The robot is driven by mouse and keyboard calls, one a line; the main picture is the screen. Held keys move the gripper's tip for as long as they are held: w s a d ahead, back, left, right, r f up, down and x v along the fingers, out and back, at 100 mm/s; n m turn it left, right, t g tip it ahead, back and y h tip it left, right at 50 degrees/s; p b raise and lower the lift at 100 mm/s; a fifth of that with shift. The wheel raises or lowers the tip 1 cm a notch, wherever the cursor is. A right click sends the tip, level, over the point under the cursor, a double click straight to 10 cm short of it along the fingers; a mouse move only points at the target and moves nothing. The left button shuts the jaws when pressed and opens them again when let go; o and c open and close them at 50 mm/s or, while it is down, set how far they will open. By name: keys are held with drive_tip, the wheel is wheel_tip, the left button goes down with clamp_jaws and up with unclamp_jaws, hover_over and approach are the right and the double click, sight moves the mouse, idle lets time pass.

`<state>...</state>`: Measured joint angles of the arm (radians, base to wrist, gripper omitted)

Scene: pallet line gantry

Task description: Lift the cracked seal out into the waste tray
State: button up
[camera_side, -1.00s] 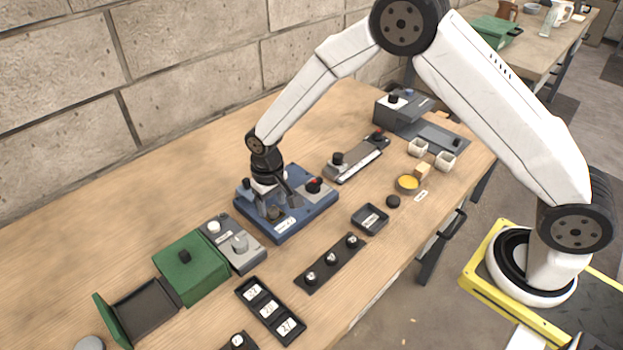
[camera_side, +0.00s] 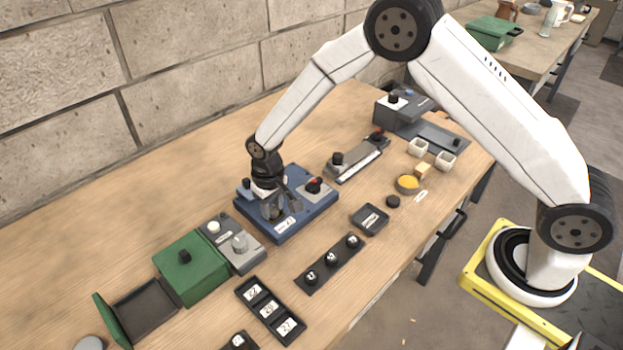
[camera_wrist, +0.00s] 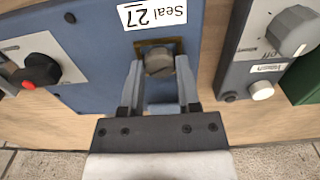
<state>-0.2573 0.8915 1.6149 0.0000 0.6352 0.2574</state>
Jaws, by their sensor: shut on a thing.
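The seal (camera_wrist: 158,64) is a grey-brown round piece in a square recess of the blue fixture (camera_wrist: 92,85), whose label reads "Seal 27". My gripper (camera_wrist: 158,70) has a finger on each side of the seal and is shut on it. In the side view my gripper (camera_side: 274,212) is down at the left part of the blue fixture (camera_side: 290,233) and hides the seal. A crack cannot be made out. A small dark square tray (camera_side: 358,223) with a white label, possibly the waste tray, sits right of the fixture; its label is too small to read.
The fixture carries a black-and-red knob (camera_side: 314,186). A grey switch box (camera_side: 240,258) and a green box (camera_side: 190,275) stand at left. In front lie a black strip (camera_side: 322,273) with round pieces and a numbered three-pocket tray (camera_side: 251,308). Bare table separates fixture and square tray.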

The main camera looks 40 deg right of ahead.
sight(278, 209)
drive_tip(key=shift+r, duration=0.2)
drive_tip(key=shift+r, duration=2.8)
drive_tip(key=shift+d, duration=0.1)
drive_tip(key=shift+s+d, duration=0.3)
drive_tip(key=shift+d, duration=0.2)
drive_tip(key=s+d, duration=1.5)
drive_tip(key=shift+s+a+f, duration=0.1)
drive_tip(key=shift+s+f, duration=0.05)
drive_tip(key=shift+f, duration=2.2)
